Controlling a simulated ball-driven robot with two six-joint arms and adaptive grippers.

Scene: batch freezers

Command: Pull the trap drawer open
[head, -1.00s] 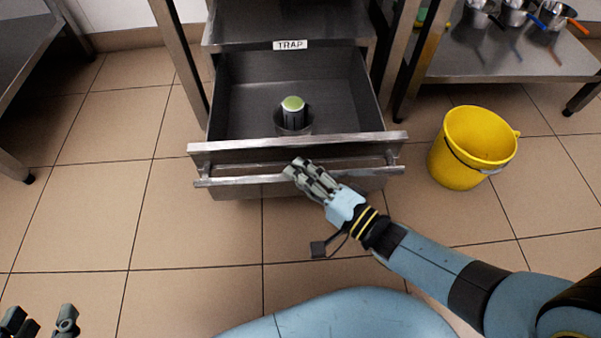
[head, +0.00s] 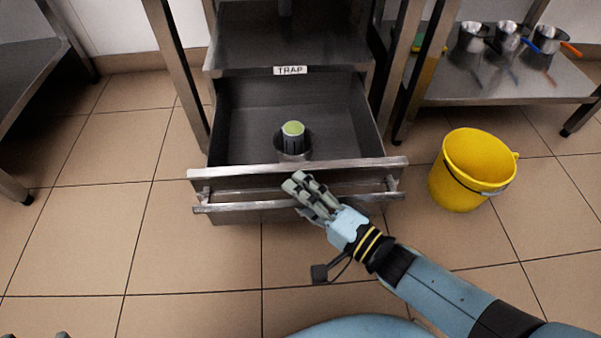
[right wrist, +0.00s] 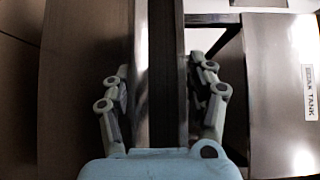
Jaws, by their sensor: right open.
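The trap drawer (head: 298,172), marked by a TRAP label (head: 290,70) above it, stands pulled out with its inside showing. Its long bar handle (head: 240,207) runs across the front. My right gripper (head: 302,185) is at the drawer front, over the middle of the handle. In the right wrist view its open fingers (right wrist: 160,75) stand apart on both sides of metal strips of the drawer front. I cannot tell whether they touch the handle. Only the tips of my left gripper (head: 38,335) show at the bottom left edge.
A green-topped cylinder in a round holder (head: 293,142) stands inside the drawer. A yellow bucket (head: 472,170) is on the floor to the right. A steel shelf (head: 490,88) with several pots is behind it. The tiled floor before the drawer is clear.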

